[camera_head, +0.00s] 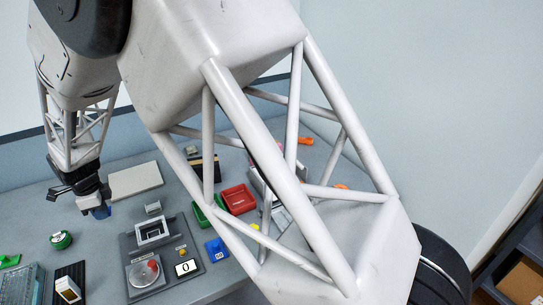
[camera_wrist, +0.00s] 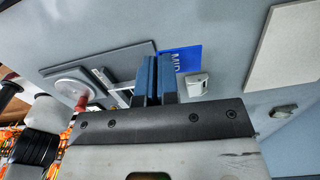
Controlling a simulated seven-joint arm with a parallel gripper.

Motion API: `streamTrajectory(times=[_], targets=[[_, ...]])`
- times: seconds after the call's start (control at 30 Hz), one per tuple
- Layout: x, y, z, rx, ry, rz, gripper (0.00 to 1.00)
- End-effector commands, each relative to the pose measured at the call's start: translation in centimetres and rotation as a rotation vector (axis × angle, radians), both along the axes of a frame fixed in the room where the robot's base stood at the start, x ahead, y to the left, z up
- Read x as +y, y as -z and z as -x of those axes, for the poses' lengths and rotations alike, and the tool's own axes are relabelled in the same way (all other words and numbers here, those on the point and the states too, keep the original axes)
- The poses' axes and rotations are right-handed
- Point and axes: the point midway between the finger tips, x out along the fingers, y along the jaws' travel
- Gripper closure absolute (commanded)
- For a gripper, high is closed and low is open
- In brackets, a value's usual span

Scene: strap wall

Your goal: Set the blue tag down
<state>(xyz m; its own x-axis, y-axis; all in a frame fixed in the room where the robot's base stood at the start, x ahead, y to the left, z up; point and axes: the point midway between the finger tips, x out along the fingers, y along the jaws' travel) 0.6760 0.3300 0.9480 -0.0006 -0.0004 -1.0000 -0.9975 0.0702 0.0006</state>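My gripper (camera_head: 100,206) hangs above the grey table at the left of the head view, its fingers pointing down. Whether the tag touches anything below is not clear. A second blue tag-like piece (camera_head: 216,250) lies on the table right of the panel.
A dark grey panel (camera_head: 166,285) carries a square frame, a round dish with a red knob, and a 0 display. A pale board (camera_head: 136,180) lies behind. A green round thing (camera_head: 61,239) stands at left. Red (camera_head: 238,199) and green trays sit mid-table, partly behind my arm.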

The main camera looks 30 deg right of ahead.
Motion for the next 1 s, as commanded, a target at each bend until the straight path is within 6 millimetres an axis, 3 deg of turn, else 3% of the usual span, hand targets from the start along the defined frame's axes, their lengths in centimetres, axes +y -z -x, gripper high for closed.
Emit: streamTrajectory(times=[0.4, 0.77, 1.0], targets=[[0.0, -8.8, 0.0, -0.003, 0.000, -0.002, 1.00], [-5.6, -8.3, -3.3, 0.000, -0.002, 0.000, 1.00], [-11.1, -8.3, -5.9, 0.000, -0.008, 0.000, 1.00]])
